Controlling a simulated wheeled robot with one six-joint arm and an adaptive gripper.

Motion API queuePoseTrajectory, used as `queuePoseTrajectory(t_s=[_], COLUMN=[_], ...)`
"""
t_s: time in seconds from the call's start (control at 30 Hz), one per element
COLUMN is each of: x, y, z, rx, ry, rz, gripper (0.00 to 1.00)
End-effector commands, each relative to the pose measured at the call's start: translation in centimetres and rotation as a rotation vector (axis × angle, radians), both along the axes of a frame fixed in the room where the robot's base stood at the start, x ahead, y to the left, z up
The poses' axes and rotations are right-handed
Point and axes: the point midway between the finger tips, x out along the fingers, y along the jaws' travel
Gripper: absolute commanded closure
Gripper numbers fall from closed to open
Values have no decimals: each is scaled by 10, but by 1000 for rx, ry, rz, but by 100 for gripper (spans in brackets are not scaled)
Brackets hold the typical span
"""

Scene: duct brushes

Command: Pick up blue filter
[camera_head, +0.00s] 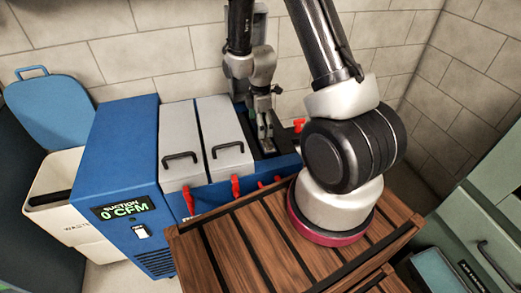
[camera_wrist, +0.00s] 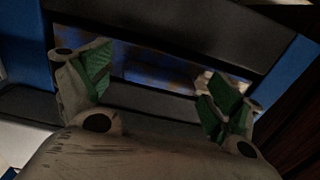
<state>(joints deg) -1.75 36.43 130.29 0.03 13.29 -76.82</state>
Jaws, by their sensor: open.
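My gripper (camera_head: 267,145) points down at the open right-hand bay of the blue suction machine (camera_head: 118,150). In the wrist view my gripper (camera_wrist: 158,88) has its two green-padded fingers spread wide, with nothing held between them. A dim, mottled dark-blue strip (camera_wrist: 165,62) shows beyond the fingers, framed by dark bars. It may be the blue filter, but it is too dark to be sure. In the head view my gripper and arm hide much of the bay, and no blue filter can be made out there.
Two grey lids with black handles (camera_head: 180,156) cover the bays to the left, with red latches (camera_head: 188,201) in front. A slatted wooden surface (camera_head: 240,240) lies nearer. A white waste bin (camera_head: 60,190) stands left, green drawers (camera_head: 480,235) right. A tiled wall is close behind.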

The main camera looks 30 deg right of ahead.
Motion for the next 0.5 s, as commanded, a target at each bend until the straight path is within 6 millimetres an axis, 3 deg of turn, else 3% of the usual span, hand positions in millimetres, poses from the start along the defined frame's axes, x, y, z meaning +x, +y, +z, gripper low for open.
queuePoseTrajectory(t_s=[0.13, 0.5], x=[0, 0], y=[0, 0], z=[0, 1], rx=[0, 0], ry=[0, 0], rz=[0, 0], gripper=[10, 77])
